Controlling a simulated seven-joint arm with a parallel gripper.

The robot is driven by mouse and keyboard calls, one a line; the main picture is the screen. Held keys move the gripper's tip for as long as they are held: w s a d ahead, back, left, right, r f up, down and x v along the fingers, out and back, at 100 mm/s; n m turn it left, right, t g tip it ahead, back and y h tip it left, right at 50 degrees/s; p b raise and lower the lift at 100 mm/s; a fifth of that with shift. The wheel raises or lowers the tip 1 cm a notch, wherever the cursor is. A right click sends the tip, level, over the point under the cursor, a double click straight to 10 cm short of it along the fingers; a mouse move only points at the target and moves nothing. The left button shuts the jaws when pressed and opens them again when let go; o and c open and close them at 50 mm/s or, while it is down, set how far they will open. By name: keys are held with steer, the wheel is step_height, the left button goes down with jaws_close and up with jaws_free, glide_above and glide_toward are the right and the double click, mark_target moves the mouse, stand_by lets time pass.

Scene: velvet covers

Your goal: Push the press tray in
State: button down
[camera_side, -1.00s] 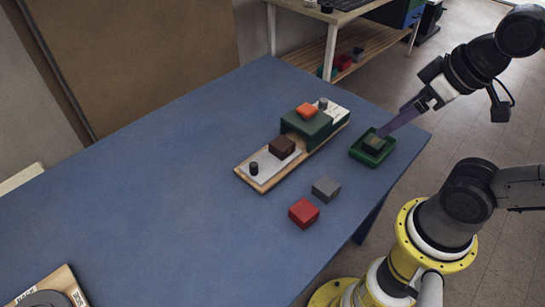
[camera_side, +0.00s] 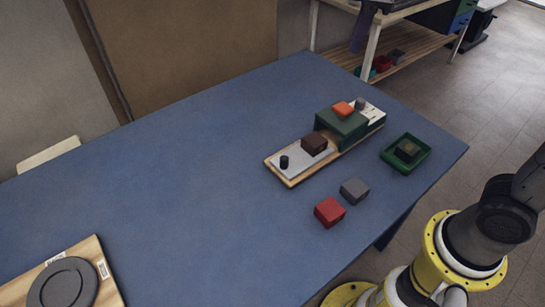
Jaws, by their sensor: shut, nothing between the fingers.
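The press tray (camera_side: 297,165) is a light grey plate on a wooden base (camera_side: 289,181). It sticks out toward the front left of the green press housing (camera_side: 342,126). A black knob (camera_side: 284,162) stands near its outer end, and a dark brown block (camera_side: 314,143) sits on it close to the housing. An orange block (camera_side: 343,109) lies on top of the housing.
A green dish (camera_side: 390,163) holding a dark olive block (camera_side: 407,151) stands right of the press. A grey block (camera_side: 354,190) and a red block (camera_side: 329,212) lie in front. A wooden board (camera_side: 108,284) with a dark disc is at lower left. The blue table (camera_side: 190,170) is clear left of the press.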

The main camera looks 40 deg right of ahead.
mark_target(307, 142)
steer(key=w+a+f+n+g+h, duration=0.1)
steer(key=w+a+f+n, duration=0.2)
steer(key=w+a+f, duration=0.5)
steer(key=w+a+f+n+g+h, duration=0.1)
steer(key=w+a+f+n+g, duration=0.1)
steer(key=w+a+f, duration=0.65)
steer(key=shift+n+g+h, duration=0.4)
steer(key=shift+n, duration=0.3)
steer(key=s+f, duration=0.1)
steer(key=f, duration=0.4)
steer(key=s+d+f, duration=0.1)
steer(key=s+f, duration=0.1)
steer(key=f, duration=0.4)
steer(key=s+f, duration=0.2)
steer(key=f, duration=0.4)
steer(key=shift+s+d+f, duration=0.1)
steer(key=shift+d+f, duration=0.05)
steer(key=shift+d, duration=0.2)
steer(key=d, duration=0.3)
steer(key=shift+s, duration=0.3)
steer(key=shift+d, duration=0.45)
steer(key=d, duration=1.1)
steer(key=shift+s+d, duration=0.1)
steer(key=shift+d, duration=0.1)
